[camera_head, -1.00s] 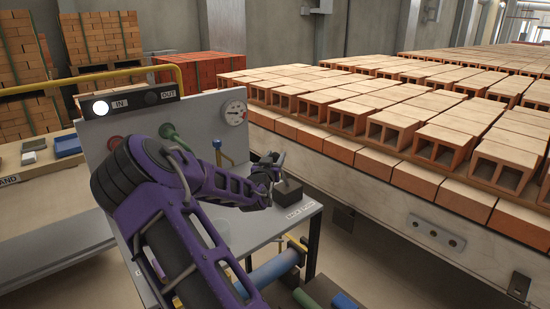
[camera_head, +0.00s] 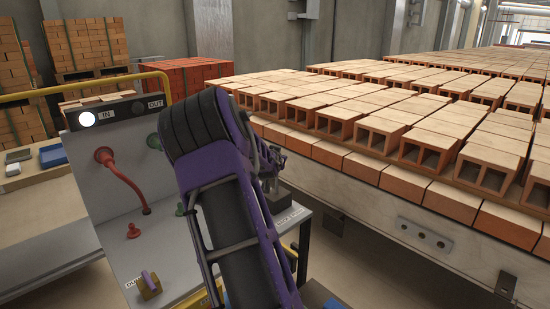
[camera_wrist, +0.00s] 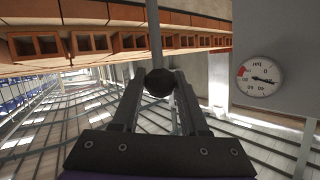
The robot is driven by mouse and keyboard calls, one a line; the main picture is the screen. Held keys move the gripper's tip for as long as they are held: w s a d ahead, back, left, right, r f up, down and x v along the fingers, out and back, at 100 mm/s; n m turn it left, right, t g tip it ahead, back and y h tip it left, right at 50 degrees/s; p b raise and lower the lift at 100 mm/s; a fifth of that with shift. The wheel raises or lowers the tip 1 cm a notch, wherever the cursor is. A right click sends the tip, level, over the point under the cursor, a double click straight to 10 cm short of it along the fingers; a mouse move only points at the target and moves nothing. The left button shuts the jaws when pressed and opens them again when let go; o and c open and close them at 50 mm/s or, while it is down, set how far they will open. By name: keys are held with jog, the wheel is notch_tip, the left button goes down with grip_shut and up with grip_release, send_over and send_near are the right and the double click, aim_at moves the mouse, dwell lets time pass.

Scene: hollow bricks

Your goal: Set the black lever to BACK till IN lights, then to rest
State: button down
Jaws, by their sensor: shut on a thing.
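The black lever's round knob (camera_wrist: 158,83) sits between the two fingers of my gripper (camera_wrist: 157,88) in the wrist view, and the fingers are shut on it. In the head view my gripper (camera_head: 271,166) is above the lever's dark base block (camera_head: 277,200), at the right end of the grey panel table. The lever itself is hard to make out there, and its exact setting cannot be told. A label plate (camera_head: 290,218) lies in front of the block. The IN lamp (camera_head: 87,119) is lit white. The OUT lamp (camera_head: 155,102) is dark.
My arm hides part of the panel. The gauge (camera_wrist: 263,77) shows in the wrist view. Rows of hollow bricks (camera_head: 425,145) lie to the right.

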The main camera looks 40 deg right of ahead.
jog(key=shift+f, duration=0.15)
jog(key=shift+c, duration=2.2)
grip_release()
jog(key=shift+a, duration=0.1)
jog(key=p+v, duration=0.2)
jog(key=v, duration=1.5)
jog(key=shift+r+p, duration=0.3)
jog(key=shift+p, duration=0.05)
jog(key=shift+a, duration=0.1)
